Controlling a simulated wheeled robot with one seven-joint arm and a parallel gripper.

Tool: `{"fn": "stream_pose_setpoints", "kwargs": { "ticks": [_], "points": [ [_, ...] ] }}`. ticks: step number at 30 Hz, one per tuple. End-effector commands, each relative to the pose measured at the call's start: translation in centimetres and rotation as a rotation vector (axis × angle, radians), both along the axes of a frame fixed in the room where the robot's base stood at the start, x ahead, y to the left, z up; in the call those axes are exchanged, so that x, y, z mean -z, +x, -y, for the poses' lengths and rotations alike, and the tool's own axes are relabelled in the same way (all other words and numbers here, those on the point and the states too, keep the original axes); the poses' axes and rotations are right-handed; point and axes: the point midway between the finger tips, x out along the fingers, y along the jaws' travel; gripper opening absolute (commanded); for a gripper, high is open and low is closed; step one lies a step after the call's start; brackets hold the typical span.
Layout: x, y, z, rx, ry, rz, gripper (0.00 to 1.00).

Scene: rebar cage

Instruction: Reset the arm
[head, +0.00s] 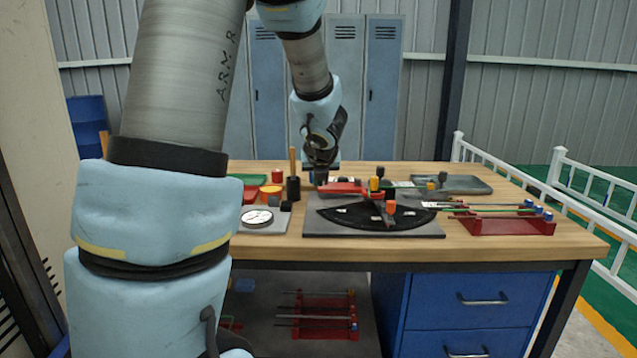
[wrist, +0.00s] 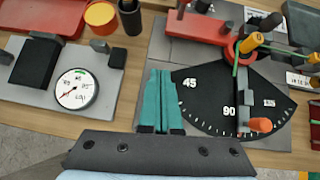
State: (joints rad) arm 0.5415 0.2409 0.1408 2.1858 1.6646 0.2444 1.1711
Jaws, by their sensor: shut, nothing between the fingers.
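My gripper (wrist: 160,76) shows in the wrist view as two teal fingers pressed together, with nothing between them. In the head view my gripper (head: 320,176) hangs above the workbench near its back edge, behind the grey plate. The arm reaches forward over the bench and bends down at the wrist. The fingertips are small and partly hidden in the head view. In the wrist view the fingers overlap the left part of the plate with the black angle dial (wrist: 205,108). I cannot tell how far above it they are.
The wooden bench (head: 520,240) holds a dial gauge (wrist: 76,88) on a grey base, a red lever (head: 342,188) and an orange knob (wrist: 260,125) by the angle dial. A red rack (head: 500,226) with rods stands right.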

Motion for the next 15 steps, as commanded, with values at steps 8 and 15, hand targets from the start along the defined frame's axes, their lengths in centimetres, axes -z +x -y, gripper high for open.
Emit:
{"fn": "stream_pose_setpoints", "kwargs": {
  "ticks": [8,15],
  "points": [
    [-0.3,-2.0,-2.8,-0.226,-0.147,-0.043,0.0],
    [1.9,-8.2,-9.9,-1.055,-0.644,-0.148,0.0]
  ]
}}
